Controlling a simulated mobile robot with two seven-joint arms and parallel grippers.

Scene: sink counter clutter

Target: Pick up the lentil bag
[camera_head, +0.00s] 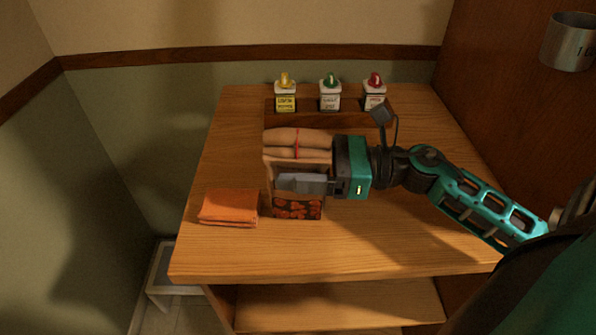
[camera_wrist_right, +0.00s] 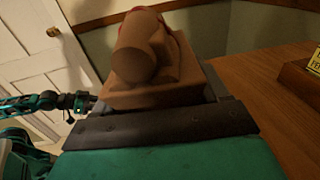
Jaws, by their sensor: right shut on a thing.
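The lentil bag (camera_head: 296,210) is a tan paper packet with a rolled top, a red band and a dark label with orange-red shapes. It stands about upright near the middle of the wooden counter in the head view. My right gripper (camera_head: 303,182) comes in from the right and is shut on the bag's body, one grey finger across its front. In the right wrist view the bag's rolled top (camera_wrist_right: 150,50) rises between the fingers. I cannot tell if its base touches the counter. My left gripper is not in the head view.
A wooden rack (camera_head: 350,107) behind the bag holds three small bottles with yellow, green and red tops. A folded orange cloth (camera_head: 229,207) lies left of the bag. The counter's front right (camera_head: 400,245) is clear. A metal cup (camera_head: 569,42) is at the upper right.

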